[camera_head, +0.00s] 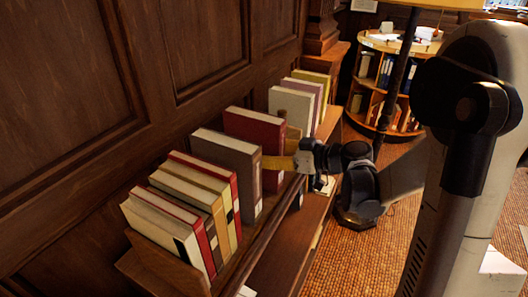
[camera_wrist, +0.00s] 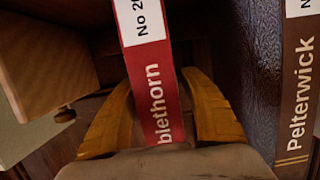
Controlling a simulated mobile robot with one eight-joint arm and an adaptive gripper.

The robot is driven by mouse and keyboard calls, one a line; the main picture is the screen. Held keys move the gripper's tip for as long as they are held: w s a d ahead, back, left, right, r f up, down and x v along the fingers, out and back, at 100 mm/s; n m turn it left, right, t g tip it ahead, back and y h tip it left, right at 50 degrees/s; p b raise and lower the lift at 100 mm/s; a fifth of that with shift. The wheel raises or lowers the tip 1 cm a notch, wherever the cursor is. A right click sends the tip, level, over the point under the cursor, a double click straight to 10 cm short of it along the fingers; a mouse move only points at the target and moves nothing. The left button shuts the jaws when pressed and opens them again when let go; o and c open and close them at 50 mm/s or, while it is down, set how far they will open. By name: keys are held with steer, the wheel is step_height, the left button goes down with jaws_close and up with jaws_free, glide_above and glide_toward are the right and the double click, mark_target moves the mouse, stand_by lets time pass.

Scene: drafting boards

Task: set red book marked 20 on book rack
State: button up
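The red book (camera_head: 255,130) is upright in the row on the wooden book rack (camera_head: 165,265), spine outward. Its lower part is hidden by my gripper and the brown-grey book, so I cannot see whether it rests on the shelf. In the wrist view its red spine (camera_wrist: 155,95) reads "biethorn", with a white label cut off after "No 2". My gripper (camera_head: 283,163) has its yellow fingers, also in the wrist view (camera_wrist: 157,85), on both sides of the spine. They are close to the covers; contact is not clear.
A brown-grey book (camera_head: 228,160) marked "Pelterwick" stands right of the red one in the wrist view (camera_wrist: 290,100). A light wooden block with a knob (camera_wrist: 40,60) is on the other side. Several more books fill both rack ends. A round bookcase (camera_head: 390,85) stands behind.

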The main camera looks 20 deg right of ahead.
steer(key=p+v, duration=0.2)
steer(key=v, duration=0.9)
steer(key=shift+s+d+r+p, duration=0.1)
steer(key=shift+d+r+p, duration=0.1)
steer(key=shift+p, duration=0.15)
steer(key=s+a+f+m+g+h, duration=0.2)
steer(key=s+a+m+g+h, duration=0.3)
steer(key=a, duration=0.4)
steer(key=s+d+m+t+h, duration=0.1)
steer(key=s+m+h, duration=0.3)
steer(key=s, duration=0.6)
steer(key=shift+r+h, duration=0.4)
steer(key=shift+h, duration=0.5)
